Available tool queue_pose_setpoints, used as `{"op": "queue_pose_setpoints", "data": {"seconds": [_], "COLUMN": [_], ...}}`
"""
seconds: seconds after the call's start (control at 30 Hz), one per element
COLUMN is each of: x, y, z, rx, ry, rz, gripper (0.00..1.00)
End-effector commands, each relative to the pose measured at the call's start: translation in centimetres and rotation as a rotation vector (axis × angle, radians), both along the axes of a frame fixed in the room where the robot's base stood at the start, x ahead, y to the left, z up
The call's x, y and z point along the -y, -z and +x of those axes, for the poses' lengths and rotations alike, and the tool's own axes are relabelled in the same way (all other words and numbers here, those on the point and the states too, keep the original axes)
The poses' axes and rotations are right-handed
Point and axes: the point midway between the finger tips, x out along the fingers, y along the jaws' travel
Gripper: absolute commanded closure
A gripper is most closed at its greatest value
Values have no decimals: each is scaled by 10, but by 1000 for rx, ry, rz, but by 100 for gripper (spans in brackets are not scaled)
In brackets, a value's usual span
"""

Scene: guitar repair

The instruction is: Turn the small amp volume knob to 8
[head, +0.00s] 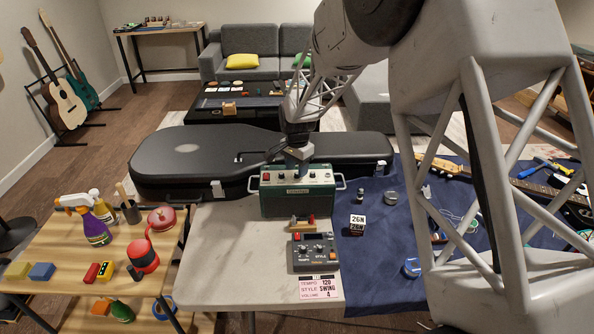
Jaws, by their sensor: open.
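The small amp (283,205) is a dark green box with a lighter panel, a row of small knobs along its front top and pale side handles. It stands on the grey table. My gripper (297,168) points down at the middle of the amp's top edge, in front of the knob row in this view. It covers part of the panel. Its fingers are open, but they are small here, and I cannot tell whether they touch a knob. The knob markings and the volume setting are too small to read.
A black guitar case (200,160) lies behind the amp. A number block (357,224) sits on the blue cloth (375,285). Bare table lies left of the pedal.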

Motion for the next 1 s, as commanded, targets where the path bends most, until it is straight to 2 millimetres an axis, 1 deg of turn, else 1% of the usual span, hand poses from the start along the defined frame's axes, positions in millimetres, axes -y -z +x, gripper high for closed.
{"op": "queue_pose_setpoints", "data": {"seconds": [0.3, 0.5, 0.63, 1.0], "x": [0, 0, 0, 0], "y": [-41, -58, -63, -64], "z": [0, 0, 0, -1], "rx": [2, 1, 1, 1], "ry": [0, 0, 0, -1], "rz": [1, 0, 0, 0], "gripper": [55, 55, 55, 55]}}
